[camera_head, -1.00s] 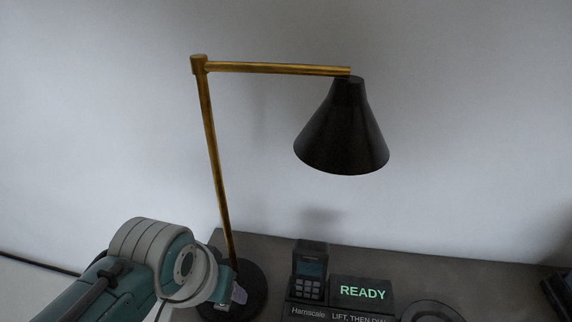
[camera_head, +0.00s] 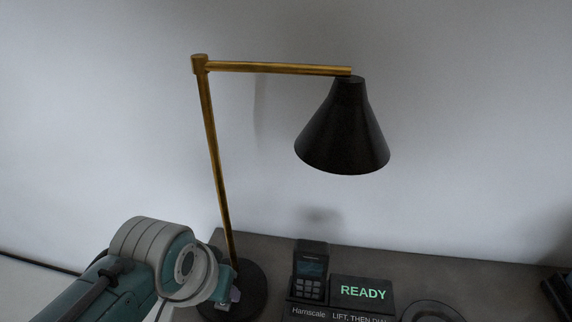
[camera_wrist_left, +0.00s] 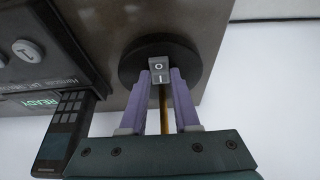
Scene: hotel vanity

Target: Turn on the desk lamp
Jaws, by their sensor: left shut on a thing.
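The desk lamp has a brass pole (camera_head: 216,170), a brass top arm and a black cone shade (camera_head: 343,130). The shade looks dark, with no glow on the wall or desk. Its round black base (camera_head: 253,299) stands on the desk's left end. In the left wrist view, a small grey switch (camera_wrist_left: 159,67) marked O and I sits at the base (camera_wrist_left: 188,55). My left gripper (camera_wrist_left: 159,78) has its purple fingertips on either side of the switch, shut on it. In the head view, my left gripper (camera_head: 233,294) is low beside the pole, partly hidden by my wrist.
A round dark ring (camera_head: 432,309) lies farther right. The wall is close behind the lamp.

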